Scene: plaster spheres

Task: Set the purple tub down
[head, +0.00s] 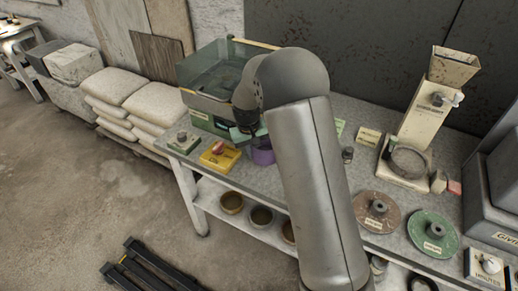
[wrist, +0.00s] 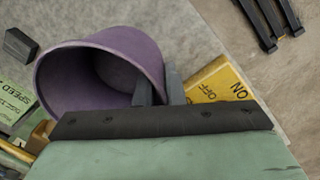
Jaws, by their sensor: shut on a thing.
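The purple tub (head: 262,153) is over or on the grey bench (head: 360,171), just right of the yellow switch box, partly hidden by my arm. I cannot tell whether its base touches the bench. My gripper (wrist: 159,84) is shut on the tub's wall at the right side, with one finger showing at the rim and the other outside. In the head view my gripper (head: 246,130) is small, dark and mostly hidden by my arm.
The yellow ON/OFF box (head: 219,156) sits close left of the tub; it also shows in the wrist view (wrist: 212,82). A glass tank (head: 212,75) stands behind. Brown (head: 370,212) and green (head: 428,236) discs and a hopper machine (head: 425,120) stand to the right.

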